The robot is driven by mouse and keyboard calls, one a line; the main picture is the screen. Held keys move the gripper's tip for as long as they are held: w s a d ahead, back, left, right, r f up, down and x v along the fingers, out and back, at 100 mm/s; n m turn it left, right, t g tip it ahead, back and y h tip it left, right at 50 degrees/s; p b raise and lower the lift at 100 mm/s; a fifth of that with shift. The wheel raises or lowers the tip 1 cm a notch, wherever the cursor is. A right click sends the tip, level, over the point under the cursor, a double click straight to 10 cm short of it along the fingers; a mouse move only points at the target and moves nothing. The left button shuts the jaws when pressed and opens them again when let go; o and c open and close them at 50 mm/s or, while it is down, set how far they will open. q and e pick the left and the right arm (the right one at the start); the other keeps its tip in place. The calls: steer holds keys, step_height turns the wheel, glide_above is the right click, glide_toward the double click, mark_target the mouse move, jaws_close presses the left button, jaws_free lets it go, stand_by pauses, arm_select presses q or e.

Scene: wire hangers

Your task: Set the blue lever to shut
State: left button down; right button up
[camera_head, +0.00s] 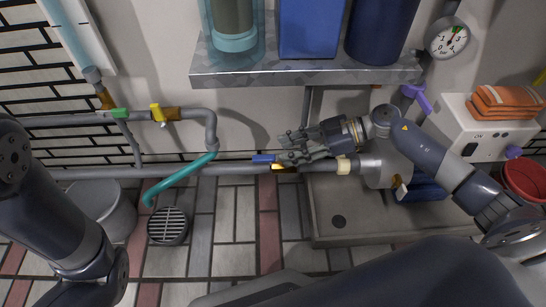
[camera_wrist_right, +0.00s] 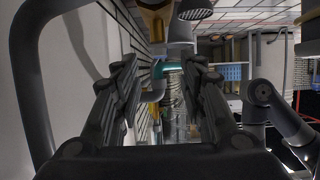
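The blue lever (camera_head: 263,158) sits on a brass valve (camera_head: 280,167) in the lower grey pipe (camera_head: 225,169). It points left and lies roughly along the pipe. Its right end is hidden behind my right gripper (camera_head: 283,148), which comes in from the right with its fingertips close to the lever. I cannot tell whether they touch it. In the right wrist view the gripper's fingers (camera_wrist_right: 165,75) stand wide apart with nothing held between them. A brass part (camera_wrist_right: 155,14) shows at the top there; no blue lever can be made out. My left gripper is out of view.
A metal shelf (camera_head: 300,71) with blue containers overhangs the pipe. A green lever (camera_head: 119,113) and a yellow lever (camera_head: 157,113) sit on the upper pipe. A grey basin (camera_head: 330,235) lies below my right gripper.

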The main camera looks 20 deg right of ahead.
mark_target(263, 157)
steer(key=b+x, duration=0.2)
steer(key=x, duration=0.2)
steer(key=shift+f, duration=0.15)
steer(key=shift+w+a+b, duration=0.15)
steer(key=shift+a+b, duration=0.15)
steer(key=shift+a, duration=0.25)
jaws_close()
